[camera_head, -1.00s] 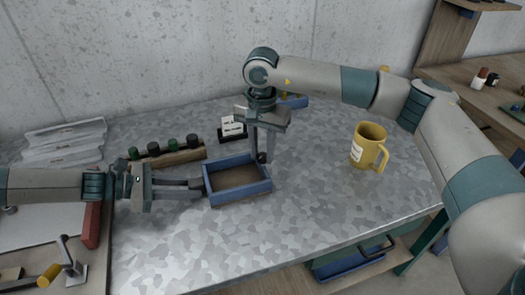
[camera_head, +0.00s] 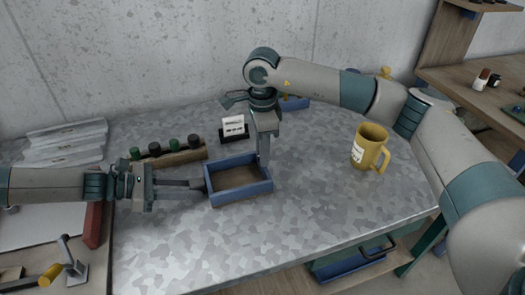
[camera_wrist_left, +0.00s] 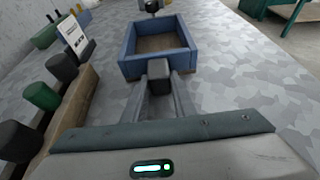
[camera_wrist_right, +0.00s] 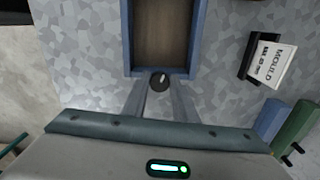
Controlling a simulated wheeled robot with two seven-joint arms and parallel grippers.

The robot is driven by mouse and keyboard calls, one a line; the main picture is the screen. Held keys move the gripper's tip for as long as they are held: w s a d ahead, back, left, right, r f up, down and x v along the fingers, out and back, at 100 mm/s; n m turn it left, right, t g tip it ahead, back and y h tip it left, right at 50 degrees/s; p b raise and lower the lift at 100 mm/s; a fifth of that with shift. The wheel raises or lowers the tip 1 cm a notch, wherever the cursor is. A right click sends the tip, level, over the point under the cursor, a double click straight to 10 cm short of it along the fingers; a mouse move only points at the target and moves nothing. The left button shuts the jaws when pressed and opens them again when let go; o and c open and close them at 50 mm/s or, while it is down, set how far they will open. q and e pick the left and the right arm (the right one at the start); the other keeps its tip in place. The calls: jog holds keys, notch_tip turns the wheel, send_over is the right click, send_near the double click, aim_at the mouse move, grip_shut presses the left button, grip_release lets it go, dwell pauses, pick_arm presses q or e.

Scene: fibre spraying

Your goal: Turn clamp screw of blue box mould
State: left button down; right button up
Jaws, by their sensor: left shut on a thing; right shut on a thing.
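The blue box mould (camera_head: 243,193) lies on the speckled table, open at the top with a brown inside. My left gripper (camera_head: 203,187) comes in from the left and is shut on a dark block (camera_wrist_left: 158,70) at the mould's near wall (camera_wrist_left: 133,68) in the left wrist view. My right gripper (camera_head: 263,160) points down at the mould's right end. In the right wrist view its fingers are shut on the clamp screw (camera_wrist_right: 160,80), a dark round knob with a pale mark, at the mould's end wall. The screw is hidden in the head view.
A small label stand (camera_head: 233,127) stands behind the mould. A wooden rack (camera_head: 170,155) with dark and green knobs is at the back left. A yellow mug (camera_head: 368,147) stands to the right. The table in front is clear.

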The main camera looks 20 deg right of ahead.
jog(key=m, duration=0.3)
jog(key=shift+m, duration=0.4)
jog(key=m, duration=0.3)
jog(key=shift+w+m, duration=0.15)
jog(key=shift+m, duration=0.15)
jog(key=m, duration=0.6)
jog(key=shift+d+m, duration=0.2)
jog(key=shift+m, duration=0.1)
jog(key=o, duration=1)
jog(key=shift+o, duration=0.2)
jog(key=shift+r, duration=0.1)
notch_tip(320, 180, up, 12)
